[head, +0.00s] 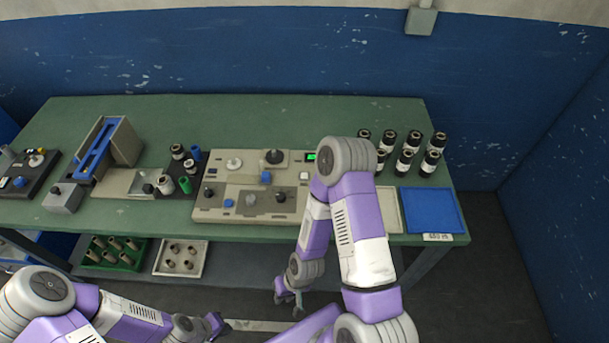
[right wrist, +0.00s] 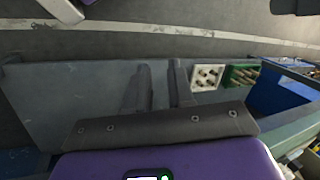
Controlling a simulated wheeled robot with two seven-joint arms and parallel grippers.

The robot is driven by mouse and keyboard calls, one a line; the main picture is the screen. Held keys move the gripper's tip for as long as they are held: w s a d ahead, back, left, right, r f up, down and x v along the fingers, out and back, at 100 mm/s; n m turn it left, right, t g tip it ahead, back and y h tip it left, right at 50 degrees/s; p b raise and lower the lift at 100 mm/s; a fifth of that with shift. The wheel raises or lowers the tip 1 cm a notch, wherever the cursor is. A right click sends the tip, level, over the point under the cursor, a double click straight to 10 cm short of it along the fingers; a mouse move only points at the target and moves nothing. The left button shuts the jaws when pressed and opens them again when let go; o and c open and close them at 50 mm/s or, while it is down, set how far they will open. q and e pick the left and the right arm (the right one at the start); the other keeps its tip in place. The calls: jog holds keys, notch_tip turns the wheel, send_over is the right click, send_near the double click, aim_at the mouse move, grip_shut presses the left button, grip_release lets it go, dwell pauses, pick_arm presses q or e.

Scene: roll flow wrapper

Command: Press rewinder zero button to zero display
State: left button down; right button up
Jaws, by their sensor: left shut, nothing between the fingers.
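The rewinder (head: 235,178) is a beige panel unit with knobs and blocks in the middle of the green bench. Its small display (head: 311,157) glows green at the upper right, partly beside my right arm; its digits are too small to read. A white square button (head: 303,176) sits below the display, and a blue one (head: 229,203) at the front left; I cannot tell which is the zero button. My left gripper (head: 216,323) is shut and empty, low in front of the bench. My right gripper (head: 287,301) is open and empty, below the bench's front edge, apart from the rewinder.
My right arm covers the rewinder's right end. Black-and-white rolls (head: 408,155), a blue tray (head: 432,210) and a pale tray (head: 388,212) stand on the right. A blue-armed device (head: 97,150) stands left. The lower shelf holds a green crate (head: 138,262) and white tray (head: 200,265).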

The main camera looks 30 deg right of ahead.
grip_shut()
dwell(1.3)
